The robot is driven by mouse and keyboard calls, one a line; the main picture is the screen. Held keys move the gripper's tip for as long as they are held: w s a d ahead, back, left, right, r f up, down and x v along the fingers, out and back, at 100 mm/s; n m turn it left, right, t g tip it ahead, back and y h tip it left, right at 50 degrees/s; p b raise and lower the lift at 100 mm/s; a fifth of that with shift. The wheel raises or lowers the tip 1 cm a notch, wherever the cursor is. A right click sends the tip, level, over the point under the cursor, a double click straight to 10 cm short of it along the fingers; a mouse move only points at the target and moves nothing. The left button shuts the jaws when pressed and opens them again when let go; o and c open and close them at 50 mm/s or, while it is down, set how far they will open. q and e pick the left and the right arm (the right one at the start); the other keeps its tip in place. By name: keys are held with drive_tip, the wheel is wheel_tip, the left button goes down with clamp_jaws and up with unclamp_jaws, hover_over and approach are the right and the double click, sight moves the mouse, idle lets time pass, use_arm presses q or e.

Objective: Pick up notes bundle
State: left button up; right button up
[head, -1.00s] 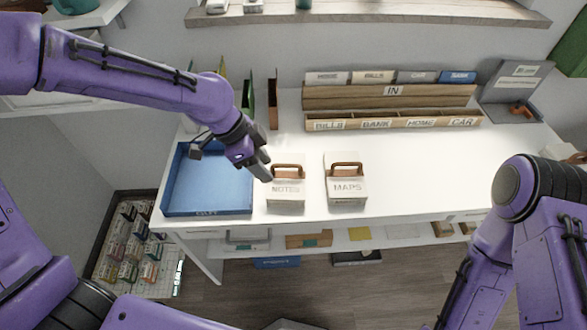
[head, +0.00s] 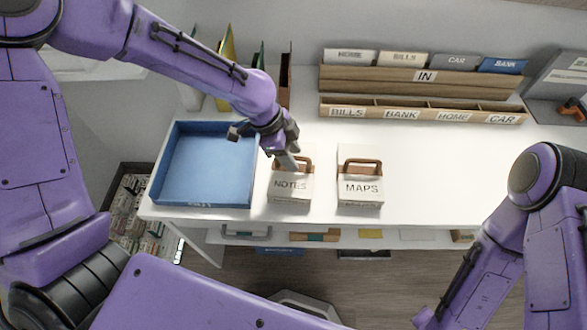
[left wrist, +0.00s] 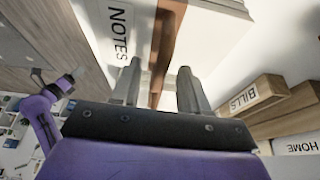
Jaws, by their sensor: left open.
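The notes bundle (head: 289,188) stands on the white desk, a pale block labelled NOTES with a brown handle on top. My left gripper (head: 286,159) is open at the handle, which it partly hides in the head view. In the left wrist view the brown handle strap (left wrist: 164,50) runs between the two open fingers (left wrist: 160,88), and the NOTES label (left wrist: 119,30) shows beside it. I cannot tell whether the fingers touch the handle. My right arm shows at the right of the head view, but its gripper is out of view.
A similar MAPS bundle (head: 361,189) stands just right of the notes bundle. A blue tray (head: 252,170) lies to the left. A wooden sorter (head: 425,108) with labelled slots stands behind. The desk right of MAPS is clear.

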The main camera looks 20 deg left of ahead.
use_arm(q)
drive_tip(key=shift+d+f, duration=0.25)
drive_tip(key=shift+f, duration=0.45)
clamp_jaws()
drive_tip(key=shift+r, duration=0.1)
idle(0.8)
